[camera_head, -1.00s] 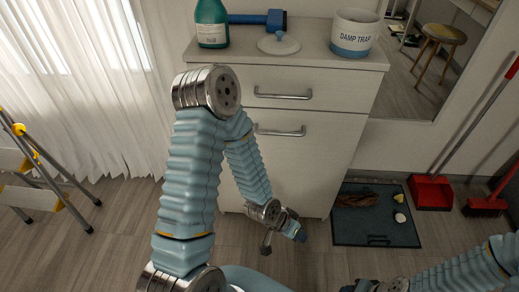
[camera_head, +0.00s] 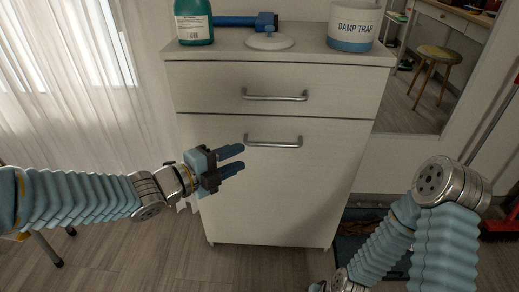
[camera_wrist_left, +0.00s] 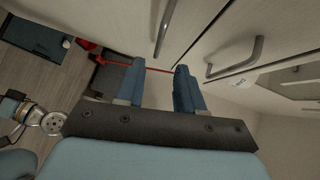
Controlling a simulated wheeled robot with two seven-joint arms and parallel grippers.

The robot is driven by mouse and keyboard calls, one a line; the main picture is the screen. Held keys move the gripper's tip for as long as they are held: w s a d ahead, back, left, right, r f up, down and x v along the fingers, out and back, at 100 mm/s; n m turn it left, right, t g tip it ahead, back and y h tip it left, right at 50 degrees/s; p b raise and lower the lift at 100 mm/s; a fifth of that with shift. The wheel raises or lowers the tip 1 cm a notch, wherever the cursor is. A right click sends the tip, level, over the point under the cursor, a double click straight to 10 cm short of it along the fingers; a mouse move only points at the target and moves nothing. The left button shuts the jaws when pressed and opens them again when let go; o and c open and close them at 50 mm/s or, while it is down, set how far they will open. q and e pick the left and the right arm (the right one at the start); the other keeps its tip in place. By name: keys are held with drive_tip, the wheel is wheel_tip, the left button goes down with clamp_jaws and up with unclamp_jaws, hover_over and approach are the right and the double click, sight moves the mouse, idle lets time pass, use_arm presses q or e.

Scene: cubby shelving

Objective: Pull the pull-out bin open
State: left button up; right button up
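The pull-out bin (camera_head: 275,195) is the tall, pale lower front of the white cabinet and sits flush and closed. Its metal bar handle (camera_head: 272,142) runs across near its top edge; it also shows in the left wrist view (camera_wrist_left: 163,30). My left gripper (camera_head: 240,159) is open and empty, its two blue fingers pointing right, just left of the bin handle and apart from it. In the left wrist view the fingers (camera_wrist_left: 157,78) are spread with nothing between them. Only a bit of my right gripper (camera_head: 318,287) shows at the bottom edge; its fingers are cut off.
A closed drawer (camera_head: 215,88) with a similar handle (camera_head: 275,97) sits above the bin. On the cabinet top are a green bottle (camera_head: 193,22), a blue tool (camera_head: 235,20), a white lid (camera_head: 269,40) and a "DAMP TRAP" tub (camera_head: 353,25). A dark mat (camera_head: 350,245) lies at right.

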use_arm(q)
drive_tip(key=b+x, duration=0.1)
drive_tip(key=x, duration=0.8)
drive_tip(key=shift+w+d, duration=0.25)
drive_tip(key=shift+d, duration=0.05)
drive_tip(key=shift+f, duration=0.15)
clamp_jaws()
